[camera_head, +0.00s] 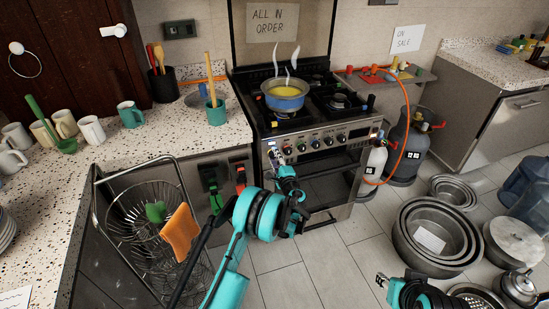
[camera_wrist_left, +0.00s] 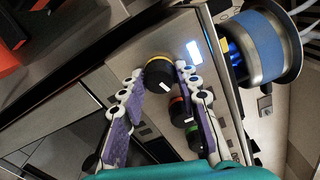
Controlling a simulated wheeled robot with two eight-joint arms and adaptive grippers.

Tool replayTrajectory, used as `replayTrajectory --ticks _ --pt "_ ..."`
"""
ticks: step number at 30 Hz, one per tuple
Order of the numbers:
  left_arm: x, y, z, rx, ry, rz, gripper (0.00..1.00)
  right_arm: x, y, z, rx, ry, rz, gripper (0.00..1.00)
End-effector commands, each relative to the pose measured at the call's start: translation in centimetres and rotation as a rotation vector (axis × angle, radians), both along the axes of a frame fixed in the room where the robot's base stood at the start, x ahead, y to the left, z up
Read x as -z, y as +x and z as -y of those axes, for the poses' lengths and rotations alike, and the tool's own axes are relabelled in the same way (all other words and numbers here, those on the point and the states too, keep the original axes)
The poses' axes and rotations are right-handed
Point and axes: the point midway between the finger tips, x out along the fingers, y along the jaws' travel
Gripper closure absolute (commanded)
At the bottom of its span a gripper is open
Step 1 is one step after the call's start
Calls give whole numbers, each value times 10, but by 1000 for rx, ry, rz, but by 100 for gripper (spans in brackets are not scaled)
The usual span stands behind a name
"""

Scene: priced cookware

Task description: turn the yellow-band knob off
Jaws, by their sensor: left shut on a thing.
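The yellow-band knob (camera_wrist_left: 159,73) is black with a yellow ring and a white mark, on the stove's front panel. My left gripper (camera_wrist_left: 160,80) has its two purple-padded fingers on either side of it, shut on it. In the head view my left gripper (camera_head: 275,156) is at the left end of the knob row and mostly hides this knob. A red-band knob (camera_wrist_left: 178,111) and a green-band knob (camera_wrist_left: 193,137) follow along the panel. My right gripper (camera_head: 382,281) is at the lower right, away from the stove; its finger opening is unclear.
A blue pot (camera_head: 284,98) with yellow contents steams on the stove. A lit display (camera_wrist_left: 193,52) sits close to the yellow-band knob. A wire rack (camera_head: 112,190) stands left of my left arm. Gas cylinders (camera_head: 409,150) stand right of the stove. Stacked pans (camera_head: 437,265) are on the floor.

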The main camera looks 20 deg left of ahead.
Motion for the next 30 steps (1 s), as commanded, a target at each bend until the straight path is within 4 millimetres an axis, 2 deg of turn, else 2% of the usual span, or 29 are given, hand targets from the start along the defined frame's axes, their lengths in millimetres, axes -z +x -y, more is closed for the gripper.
replayTrajectory --ticks 30 --pt "0 -1 0 -1 -791 533 97 0 0 0 0 0 0 63"
